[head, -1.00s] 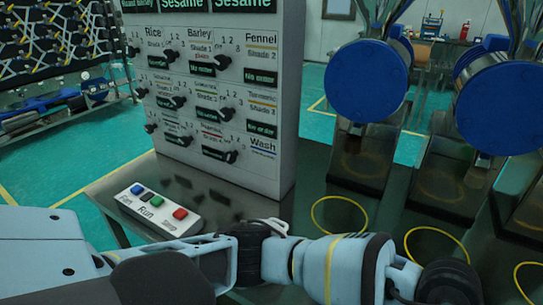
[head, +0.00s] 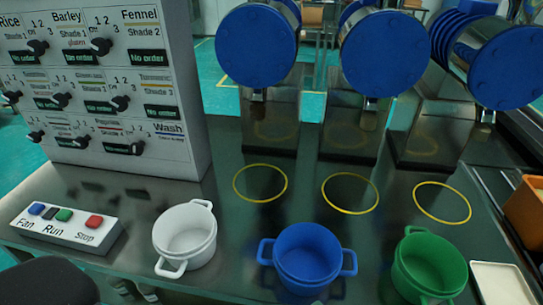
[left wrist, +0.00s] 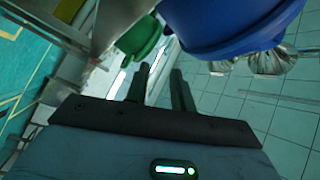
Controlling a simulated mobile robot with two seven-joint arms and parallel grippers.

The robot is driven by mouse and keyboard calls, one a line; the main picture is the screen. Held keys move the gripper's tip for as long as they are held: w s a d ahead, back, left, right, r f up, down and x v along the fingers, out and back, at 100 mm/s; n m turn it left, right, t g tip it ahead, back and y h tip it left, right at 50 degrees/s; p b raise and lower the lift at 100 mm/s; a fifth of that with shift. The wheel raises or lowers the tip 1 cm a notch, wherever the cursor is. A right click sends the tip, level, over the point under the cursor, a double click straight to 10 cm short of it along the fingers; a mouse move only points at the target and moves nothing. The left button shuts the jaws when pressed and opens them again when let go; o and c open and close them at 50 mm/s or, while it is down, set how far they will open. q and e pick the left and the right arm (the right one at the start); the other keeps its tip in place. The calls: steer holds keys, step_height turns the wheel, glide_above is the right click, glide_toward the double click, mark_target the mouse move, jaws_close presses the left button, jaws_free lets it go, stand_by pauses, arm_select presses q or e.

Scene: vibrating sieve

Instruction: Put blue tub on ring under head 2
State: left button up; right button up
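The blue tub (head: 308,257), a two-handled pot, stands upright on the dark bench, nearer me than the yellow rings. The middle yellow ring (head: 350,210) lies empty in front of the middle blue-faced head (head: 382,52). My left gripper (left wrist: 161,80) shows in the left wrist view with its fingers apart and nothing between them. Beyond its fingers are a large blue rounded thing (left wrist: 225,25), which I cannot identify for certain, and a green thing (left wrist: 138,38). Neither gripper shows in the head view. My right gripper is not seen.
A white tub (head: 187,237) stands left of the blue one, a green tub (head: 430,265) right. The left ring (head: 260,199) and right ring (head: 442,219) are empty. A button box (head: 65,228), control panel (head: 150,85) and orange bin (head: 524,207) flank the bench.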

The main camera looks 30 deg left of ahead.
arm_select(q)
steer(key=s+a+f+n+g+y, duration=0.2)
steer(key=s+a+f+n+y, duration=0.25)
steer(key=s+f+n, duration=0.2)
steer(key=s+a+f+n+g+y, duration=0.3)
steer(key=s+a+f+n, duration=0.2)
steer(key=f, duration=0.3)
steer(key=s+a+f+n+g, duration=0.2)
steer(key=s+f, duration=0.1)
steer(key=s, duration=0.3)
steer(key=s+a+f+n+g+y, duration=0.1)
steer(key=s+a+f+n+g, duration=0.1)
steer(key=s, duration=0.5)
steer(key=shift+s+a+f+n+g, duration=0.2)
steer(key=shift+a+f+n+g, duration=0.2)
steer(key=shift+a+f+n, duration=0.45)
steer(key=shift+o, duration=1.4)
steer(key=shift+d, duration=0.15)
